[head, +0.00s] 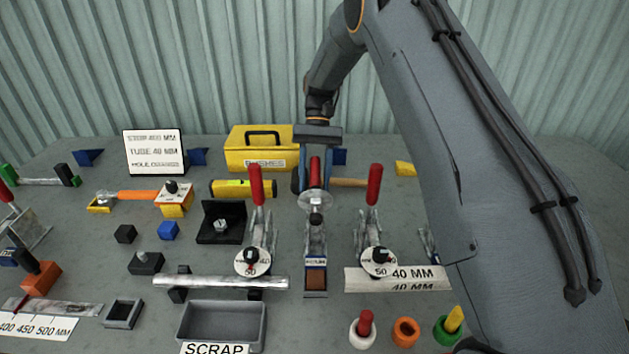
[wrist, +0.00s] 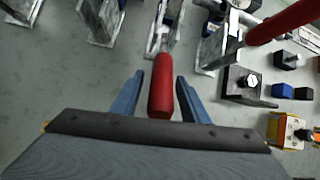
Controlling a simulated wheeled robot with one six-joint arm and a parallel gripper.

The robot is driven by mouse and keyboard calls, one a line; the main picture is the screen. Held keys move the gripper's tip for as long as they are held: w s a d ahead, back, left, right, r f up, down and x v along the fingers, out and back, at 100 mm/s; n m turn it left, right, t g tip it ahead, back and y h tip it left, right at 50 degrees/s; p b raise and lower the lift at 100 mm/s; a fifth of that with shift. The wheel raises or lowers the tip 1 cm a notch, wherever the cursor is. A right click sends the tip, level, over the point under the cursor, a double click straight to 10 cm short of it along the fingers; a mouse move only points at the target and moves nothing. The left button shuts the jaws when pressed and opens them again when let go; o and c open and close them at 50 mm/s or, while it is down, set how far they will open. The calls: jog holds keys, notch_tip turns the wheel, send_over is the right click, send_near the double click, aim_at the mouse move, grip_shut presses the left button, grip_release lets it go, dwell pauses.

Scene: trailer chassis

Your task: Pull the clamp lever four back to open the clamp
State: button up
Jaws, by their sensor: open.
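A toggle clamp with a red lever (head: 315,172) stands upright in the middle of the bench; I cannot read a number on it. My gripper (head: 313,186) is over this lever from behind, its blue fingers on either side of the red grip. In the wrist view the red lever (wrist: 161,90) lies between the open fingers (wrist: 160,82), with a visible gap on each side. The clamp's metal base (head: 315,238) stands in front, partly behind a round disc.
Similar red levers stand close by at left (head: 257,185) and right (head: 374,185). Behind are a yellow box (head: 262,137), a yellow level (head: 243,188) and a wooden-handled hammer. A metal tube (head: 220,282) and a scrap tray (head: 183,325) lie in front.

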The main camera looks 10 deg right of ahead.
jog(key=b+v, duration=0.2)
jog(key=v, duration=0.5)
jog(key=shift+w+r+b, duration=0.2)
jog(key=shift+r+b, duration=0.1)
jog(key=shift+r, duration=0.1)
